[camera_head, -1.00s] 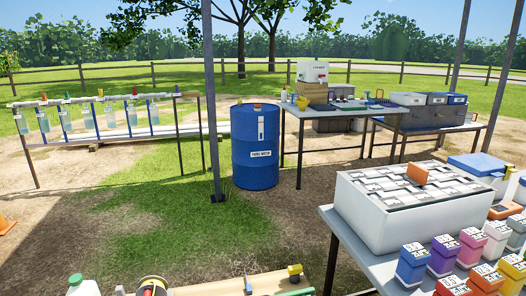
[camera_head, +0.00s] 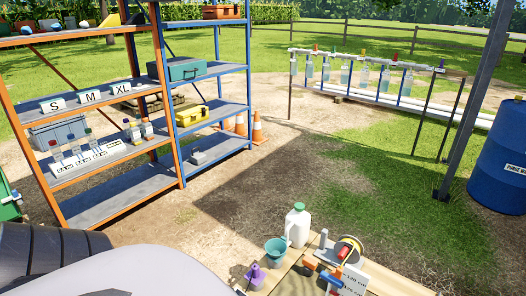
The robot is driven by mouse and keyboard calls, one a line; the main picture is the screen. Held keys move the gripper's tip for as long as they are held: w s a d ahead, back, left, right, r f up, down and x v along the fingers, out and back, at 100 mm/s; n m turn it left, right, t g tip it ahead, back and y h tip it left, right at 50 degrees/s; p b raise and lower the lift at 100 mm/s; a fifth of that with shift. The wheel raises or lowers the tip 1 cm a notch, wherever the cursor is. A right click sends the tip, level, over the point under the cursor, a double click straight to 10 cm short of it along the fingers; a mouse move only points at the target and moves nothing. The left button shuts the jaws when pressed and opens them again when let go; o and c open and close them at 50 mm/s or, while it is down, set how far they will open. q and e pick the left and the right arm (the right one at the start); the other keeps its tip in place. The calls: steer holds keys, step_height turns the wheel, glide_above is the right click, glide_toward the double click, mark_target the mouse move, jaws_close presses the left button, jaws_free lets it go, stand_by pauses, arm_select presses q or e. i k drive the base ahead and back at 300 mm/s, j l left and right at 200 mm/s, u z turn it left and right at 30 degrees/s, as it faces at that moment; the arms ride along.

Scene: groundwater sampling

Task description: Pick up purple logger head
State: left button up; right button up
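A small purple object (camera_head: 255,275), which looks like the purple logger head, stands at the near left end of a wooden bench (camera_head: 283,276) at the bottom of the head view. A teal funnel-shaped cup (camera_head: 276,250) stands just behind it to the right. Neither of my grippers is in view. A large pale and dark shape at the lower left looks like part of my own arm and hides the ground there.
On the bench are a white jug (camera_head: 297,226) with a green cap and a reel (camera_head: 348,250). An orange and blue shelf unit (camera_head: 175,150) stands at left, a blue barrel (camera_head: 503,165) at right. Grass and dirt between are open.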

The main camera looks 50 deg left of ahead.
mark_target(258, 276)
steer(key=u, duration=1.65)
